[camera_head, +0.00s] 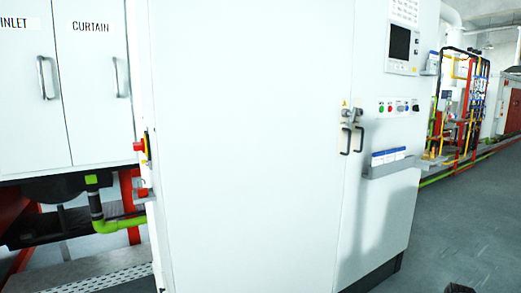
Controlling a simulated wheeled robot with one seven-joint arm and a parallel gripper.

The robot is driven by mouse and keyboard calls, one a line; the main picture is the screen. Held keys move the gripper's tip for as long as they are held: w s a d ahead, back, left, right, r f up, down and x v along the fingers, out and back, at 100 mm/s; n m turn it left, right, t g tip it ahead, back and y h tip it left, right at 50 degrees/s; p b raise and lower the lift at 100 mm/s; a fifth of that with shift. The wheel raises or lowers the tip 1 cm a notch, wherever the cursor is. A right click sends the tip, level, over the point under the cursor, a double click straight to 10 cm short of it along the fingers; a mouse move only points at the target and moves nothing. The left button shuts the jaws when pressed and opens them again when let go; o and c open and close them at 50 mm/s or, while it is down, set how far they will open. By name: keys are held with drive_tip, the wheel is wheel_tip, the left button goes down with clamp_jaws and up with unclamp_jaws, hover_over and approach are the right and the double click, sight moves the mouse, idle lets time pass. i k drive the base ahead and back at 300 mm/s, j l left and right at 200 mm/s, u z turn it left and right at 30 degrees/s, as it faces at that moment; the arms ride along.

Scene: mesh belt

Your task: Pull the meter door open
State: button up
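A tall white cabinet stands close in front of me. Its wide left door (250,150) and its narrower right door (385,215), which bears a display and buttons, both look shut. Two dark upright handles, a left one (345,141) and a right one (358,140), sit side by side at the seam between them. I cannot tell from any label which is the meter door. My gripper is not recognisable in view. A small dark piece (459,288) shows at the bottom edge; I cannot tell what it is.
A display (399,43), buttons (398,106) and a document holder (389,165) are on the right door. A red switch (140,146) juts out at the cabinet's left edge. Colored pipes (465,105) stand at the back right. The grey floor (470,225) at right is mostly clear.

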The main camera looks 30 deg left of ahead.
sight(250, 96)
drive_tip(key=u, duration=1.6)
drive_tip(key=i+j+z, duration=0.2)
drive_tip(key=l, duration=0.1)
